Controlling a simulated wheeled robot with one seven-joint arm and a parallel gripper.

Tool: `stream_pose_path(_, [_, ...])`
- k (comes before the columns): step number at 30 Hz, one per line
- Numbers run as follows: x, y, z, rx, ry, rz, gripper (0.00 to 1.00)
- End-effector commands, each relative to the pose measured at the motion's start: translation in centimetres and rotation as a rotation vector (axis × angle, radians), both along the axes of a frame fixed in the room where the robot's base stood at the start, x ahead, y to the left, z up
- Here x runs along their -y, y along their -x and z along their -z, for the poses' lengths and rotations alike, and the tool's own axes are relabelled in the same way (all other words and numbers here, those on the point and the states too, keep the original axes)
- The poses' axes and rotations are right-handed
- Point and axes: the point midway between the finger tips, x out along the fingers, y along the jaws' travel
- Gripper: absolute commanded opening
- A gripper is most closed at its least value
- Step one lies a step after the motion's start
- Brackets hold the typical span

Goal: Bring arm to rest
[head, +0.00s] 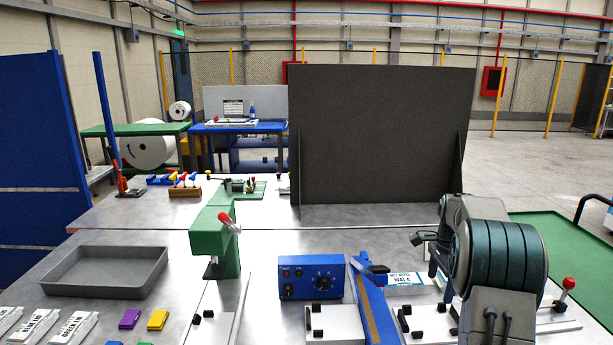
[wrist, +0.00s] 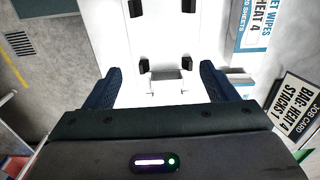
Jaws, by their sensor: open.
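My gripper (wrist: 158,70) shows in the wrist view with its two dark blue fingers spread wide and nothing held between them. Below and between the fingers is a white plate fixture (wrist: 152,38) with several black blocks; the gap to it is hard to judge. In the head view my arm (head: 500,258) is folded at the right, over the right part of the bench. Its links hide part of the bench there, and I cannot make out the fingers clearly in that view.
A blue control box (head: 312,277) and a green press (head: 216,235) stand mid-bench; a grey tray (head: 105,271) lies left. A dark upright panel (head: 380,135) stands behind. A wet-wipes packet (wrist: 257,25) and job card (wrist: 295,110) lie right of my gripper.

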Motion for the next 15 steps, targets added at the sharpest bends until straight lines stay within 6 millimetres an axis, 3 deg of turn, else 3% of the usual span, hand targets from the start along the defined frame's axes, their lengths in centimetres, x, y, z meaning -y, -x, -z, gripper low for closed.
stream_pose_path(6, [-3.8,1.0,-1.9,0.017,0.004,-0.129,0.79])
stream_pose_path(15, [-6.7,4.8,-5.2,0.051,0.017,-0.322,0.79])
